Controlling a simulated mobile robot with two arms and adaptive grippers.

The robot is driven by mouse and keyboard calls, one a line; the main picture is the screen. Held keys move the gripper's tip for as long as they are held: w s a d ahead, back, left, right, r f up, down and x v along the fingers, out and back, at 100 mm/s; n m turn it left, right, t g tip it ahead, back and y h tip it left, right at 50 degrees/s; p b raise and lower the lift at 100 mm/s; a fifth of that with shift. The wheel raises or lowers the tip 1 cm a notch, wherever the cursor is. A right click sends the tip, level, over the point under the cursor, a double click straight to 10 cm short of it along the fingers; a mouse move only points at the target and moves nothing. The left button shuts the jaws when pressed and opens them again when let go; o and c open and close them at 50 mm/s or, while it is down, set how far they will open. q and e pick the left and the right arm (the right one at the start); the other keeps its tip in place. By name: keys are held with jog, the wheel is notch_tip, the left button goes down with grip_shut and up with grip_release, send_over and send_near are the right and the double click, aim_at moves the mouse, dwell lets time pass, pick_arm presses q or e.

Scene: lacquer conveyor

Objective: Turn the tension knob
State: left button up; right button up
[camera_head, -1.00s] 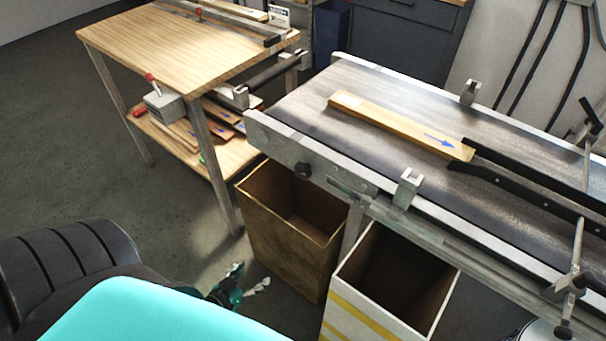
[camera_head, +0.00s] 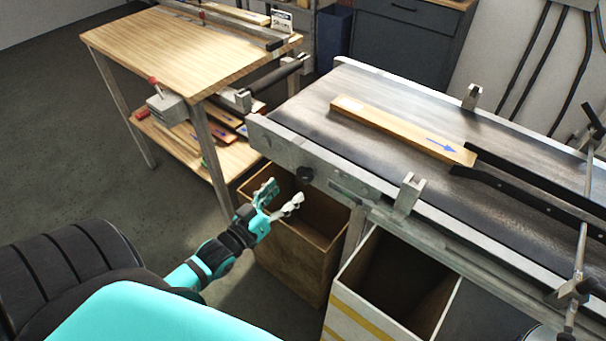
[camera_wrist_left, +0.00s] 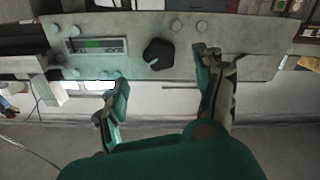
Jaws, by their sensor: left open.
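The tension knob (camera_head: 304,174) is a black knob on the side plate of the conveyor's left end. In the left wrist view the knob (camera_wrist_left: 158,54) shows between and beyond the open fingertips, apart from them. My left gripper (camera_head: 280,199) is open and empty, a little below and left of the knob in the head view. The left wrist view shows its two fingers (camera_wrist_left: 164,72) spread wide. My right gripper is not in view.
A wooden plank (camera_head: 400,130) with a blue arrow lies on the conveyor belt (camera_head: 330,95). A brown bin (camera_head: 290,262) stands below the gripper, with a white and yellow bin (camera_head: 352,318) beside it. A wooden table (camera_head: 180,50) stands behind left. A scale (camera_wrist_left: 97,45) sits left of the knob.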

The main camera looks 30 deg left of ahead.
aim_at(302, 177)
pick_arm(q)
jog(key=w, duration=0.8)
jog(key=shift+d, duration=0.3)
jog(key=shift+s, duration=0.1)
jog(key=shift+c, duration=0.2)
jog(key=c, duration=1.1)
